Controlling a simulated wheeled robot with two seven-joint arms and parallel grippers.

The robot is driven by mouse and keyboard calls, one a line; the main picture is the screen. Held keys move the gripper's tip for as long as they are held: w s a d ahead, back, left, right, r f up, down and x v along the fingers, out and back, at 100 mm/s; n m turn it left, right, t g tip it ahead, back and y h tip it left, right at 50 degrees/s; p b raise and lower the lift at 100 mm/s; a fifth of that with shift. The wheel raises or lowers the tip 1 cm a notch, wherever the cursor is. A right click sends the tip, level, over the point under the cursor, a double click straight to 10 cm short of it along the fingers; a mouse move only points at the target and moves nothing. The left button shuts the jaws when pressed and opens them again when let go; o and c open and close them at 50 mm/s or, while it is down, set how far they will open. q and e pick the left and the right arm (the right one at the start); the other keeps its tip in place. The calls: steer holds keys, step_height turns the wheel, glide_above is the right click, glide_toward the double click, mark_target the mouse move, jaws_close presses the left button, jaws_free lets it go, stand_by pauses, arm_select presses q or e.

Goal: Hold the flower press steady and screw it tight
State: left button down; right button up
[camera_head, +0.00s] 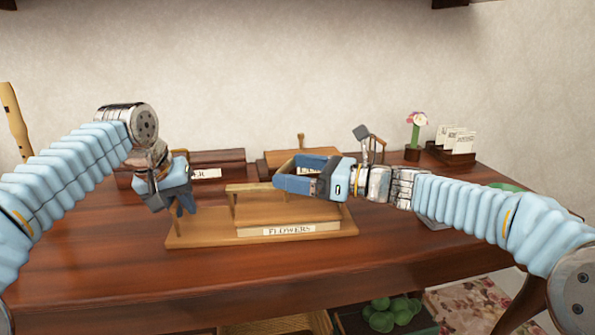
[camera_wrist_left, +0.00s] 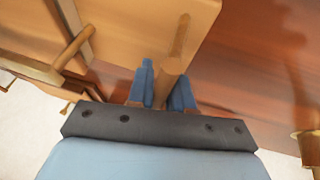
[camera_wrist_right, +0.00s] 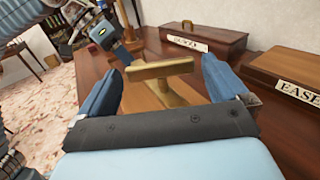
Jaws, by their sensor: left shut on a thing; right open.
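The wooden flower press stands on the table, its base (camera_head: 205,232) bearing a block with a FLOWERS label (camera_head: 290,229). My left gripper (camera_head: 184,204) is at the base's left end. In the left wrist view its fingers (camera_wrist_left: 164,88) are shut on an upright wooden post (camera_wrist_left: 180,42). My right gripper (camera_head: 284,174) is open above the block, pointing left. In the right wrist view the press's wooden crossbar handle (camera_wrist_right: 160,69) lies between and ahead of its spread fingers (camera_wrist_right: 160,78); contact is not visible. The screw's lower part is hidden.
Dark wooden boxes with labels stand behind the press, one on the left (camera_head: 225,160). A small flower in a holder (camera_head: 413,154) and a card rack (camera_head: 452,153) stand at the back right. The table front (camera_head: 130,270) is clear. Green round things (camera_head: 390,313) lie below.

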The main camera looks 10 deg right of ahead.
steer(key=shift+w, duration=0.1)
steer(key=c, duration=0.9)
steer(key=shift+o, duration=0.2)
steer(key=m+t, duration=0.1)
steer(key=t+h, duration=0.1)
steer(key=m+t+h, duration=0.1)
steer(key=shift+s+a+r+m, duration=0.1)
steer(key=shift+s+a+m, duration=0.2)
steer(key=shift+s+a+m+t+h, duration=0.1)
steer(key=shift+m+t+h, duration=1.05)
steer(key=shift+h, duration=0.45)
steer(key=o, duration=0.9)
steer(key=shift+c, duration=0.2)
steer(key=v, duration=1.2)
